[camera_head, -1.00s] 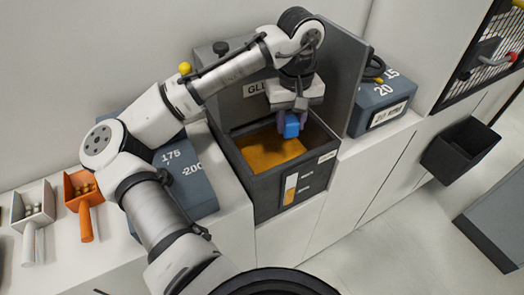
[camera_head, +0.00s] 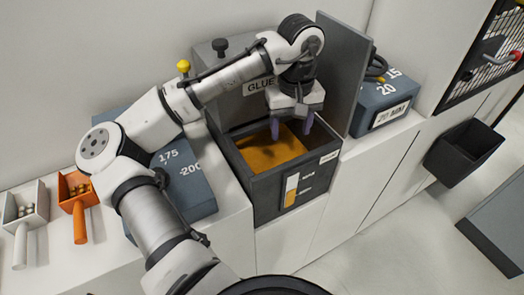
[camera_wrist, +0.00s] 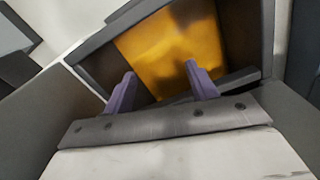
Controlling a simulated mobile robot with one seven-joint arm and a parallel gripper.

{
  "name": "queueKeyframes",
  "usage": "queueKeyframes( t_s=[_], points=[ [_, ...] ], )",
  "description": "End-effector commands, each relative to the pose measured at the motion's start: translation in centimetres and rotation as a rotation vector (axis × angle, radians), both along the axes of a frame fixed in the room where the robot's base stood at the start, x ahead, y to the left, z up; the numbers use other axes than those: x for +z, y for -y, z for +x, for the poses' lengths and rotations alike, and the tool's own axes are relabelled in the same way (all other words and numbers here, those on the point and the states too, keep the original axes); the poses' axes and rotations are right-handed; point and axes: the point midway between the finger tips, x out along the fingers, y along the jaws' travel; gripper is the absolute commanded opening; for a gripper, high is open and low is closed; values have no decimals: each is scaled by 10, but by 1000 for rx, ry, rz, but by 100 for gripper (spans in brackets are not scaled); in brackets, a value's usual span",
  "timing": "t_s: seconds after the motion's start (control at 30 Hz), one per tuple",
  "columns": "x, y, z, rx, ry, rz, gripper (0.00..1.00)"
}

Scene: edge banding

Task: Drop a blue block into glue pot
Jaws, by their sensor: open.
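The glue pot (camera_head: 262,187) is a dark grey open-topped box with a "GLUE" label at its back and amber glue (camera_head: 270,151) inside. My gripper (camera_head: 291,131) is open and empty just above the pot's opening, toward its right side. In the wrist view my gripper's purple fingers (camera_wrist: 160,88) are spread apart with the amber glue (camera_wrist: 172,45) beyond them. No blue block shows in either current view.
The pot's raised grey lid (camera_head: 342,75) stands to the right of my gripper. A blue-grey box marked 20 (camera_head: 378,108) is right of it. A box marked 175 and 200 (camera_head: 190,186) is left of the pot. Orange (camera_head: 79,205) and white (camera_head: 22,220) scoops lie far left.

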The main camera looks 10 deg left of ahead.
Motion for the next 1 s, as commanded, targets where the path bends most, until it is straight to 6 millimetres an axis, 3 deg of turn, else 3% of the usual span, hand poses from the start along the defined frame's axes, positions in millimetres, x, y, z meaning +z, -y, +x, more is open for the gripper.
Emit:
queueKeyframes(
  t_s=[0.17,0.27,0.53,0.7,1.0],
  points=[
    [7,0,1,1,2,2,58],
    [22,0,1,0,3,1,58],
    [87,0,0,1,5,3,58],
    [116,0,0,2,3,3,58],
    [138,0,0,0,0,0,58]
  ],
)
